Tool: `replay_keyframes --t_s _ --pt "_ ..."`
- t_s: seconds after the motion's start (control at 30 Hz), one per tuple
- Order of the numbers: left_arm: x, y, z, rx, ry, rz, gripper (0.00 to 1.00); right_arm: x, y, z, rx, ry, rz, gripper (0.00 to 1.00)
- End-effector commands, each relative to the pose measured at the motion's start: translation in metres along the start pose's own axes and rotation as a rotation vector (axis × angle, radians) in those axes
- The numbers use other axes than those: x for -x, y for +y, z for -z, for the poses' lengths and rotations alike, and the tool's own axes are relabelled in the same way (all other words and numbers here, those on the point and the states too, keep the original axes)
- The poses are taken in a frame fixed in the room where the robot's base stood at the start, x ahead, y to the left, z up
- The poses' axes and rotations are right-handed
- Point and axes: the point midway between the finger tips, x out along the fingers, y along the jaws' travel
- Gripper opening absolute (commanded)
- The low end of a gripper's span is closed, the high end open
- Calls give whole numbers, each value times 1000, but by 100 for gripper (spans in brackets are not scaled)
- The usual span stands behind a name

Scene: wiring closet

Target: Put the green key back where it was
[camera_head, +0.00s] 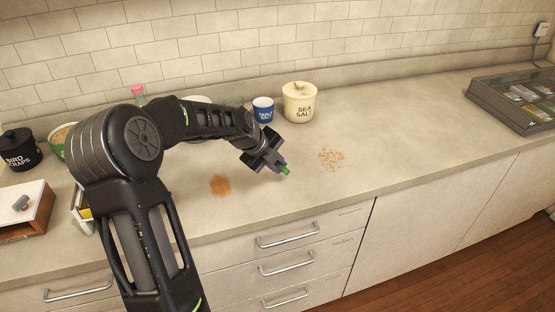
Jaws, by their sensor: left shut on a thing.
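My left gripper (277,164) is shut on the green key (285,170), above the counter near the middle of the view. Only a small green end of the key shows past the fingers; the rest is hidden by the gripper. A bit of purple shows beside the green, and I cannot tell what it is. My right gripper is not in view.
A blue cup (263,110) and a cream sea salt jar (300,103) stand by the wall. A brown stain (221,186) and scattered crumbs (331,158) mark the counter (400,130). A dark display case (515,98) is at right. A wooden box (24,212) and black jar (19,150) are left.

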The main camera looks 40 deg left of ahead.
Motion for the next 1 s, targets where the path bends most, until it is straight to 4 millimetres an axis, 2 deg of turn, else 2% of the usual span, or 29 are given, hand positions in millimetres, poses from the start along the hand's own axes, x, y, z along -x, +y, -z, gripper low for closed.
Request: replay_keyframes --t_s 0.2,1.0 --pt "-14 9 0 0 -1 0 0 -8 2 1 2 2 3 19" --pt "-16 10 0 0 0 0 0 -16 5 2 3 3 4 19"
